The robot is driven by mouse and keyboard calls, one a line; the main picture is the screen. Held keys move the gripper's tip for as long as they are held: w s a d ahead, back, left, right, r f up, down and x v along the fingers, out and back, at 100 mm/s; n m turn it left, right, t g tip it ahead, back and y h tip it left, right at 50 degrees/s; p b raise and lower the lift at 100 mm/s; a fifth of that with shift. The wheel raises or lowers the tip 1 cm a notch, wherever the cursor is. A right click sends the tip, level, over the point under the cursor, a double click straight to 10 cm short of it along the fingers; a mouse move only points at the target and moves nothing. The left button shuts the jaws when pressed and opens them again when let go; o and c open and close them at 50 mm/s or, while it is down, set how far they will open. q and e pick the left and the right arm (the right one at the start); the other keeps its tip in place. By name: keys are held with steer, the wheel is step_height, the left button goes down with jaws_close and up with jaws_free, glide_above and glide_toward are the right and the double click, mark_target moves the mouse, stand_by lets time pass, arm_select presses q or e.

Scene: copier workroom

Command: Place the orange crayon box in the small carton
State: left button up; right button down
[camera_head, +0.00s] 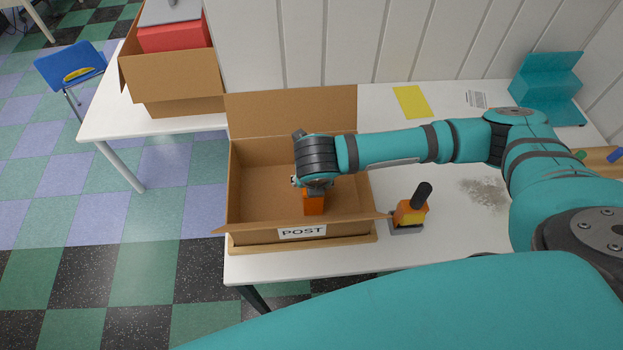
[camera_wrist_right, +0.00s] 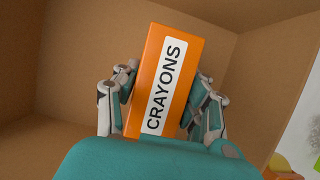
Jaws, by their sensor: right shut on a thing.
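The orange crayon box (camera_head: 314,203) is upright between the fingers of my right gripper (camera_head: 313,186). In the right wrist view the crayon box (camera_wrist_right: 178,68) shows its white "CRAYONS" label, with a finger on each side. The gripper is shut on it and points down inside the open carton (camera_head: 262,196) labelled POST. Cardboard walls surround the box in the wrist view. Whether its bottom touches the carton floor I cannot tell. My left gripper is not in view.
A black-handled stamp (camera_head: 411,212) stands just right of the carton. A larger carton (camera_head: 184,88) with a red box stands at the back left. A yellow sheet (camera_head: 412,102) lies behind my right arm. A teal stand (camera_head: 547,90) is at the far right.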

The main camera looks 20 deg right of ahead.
steer(key=c, duration=0.7)
jaws_free()
steer(key=p+v, duration=0.1)
steer(key=v, duration=1.1)
steer(key=shift+s, duration=0.1)
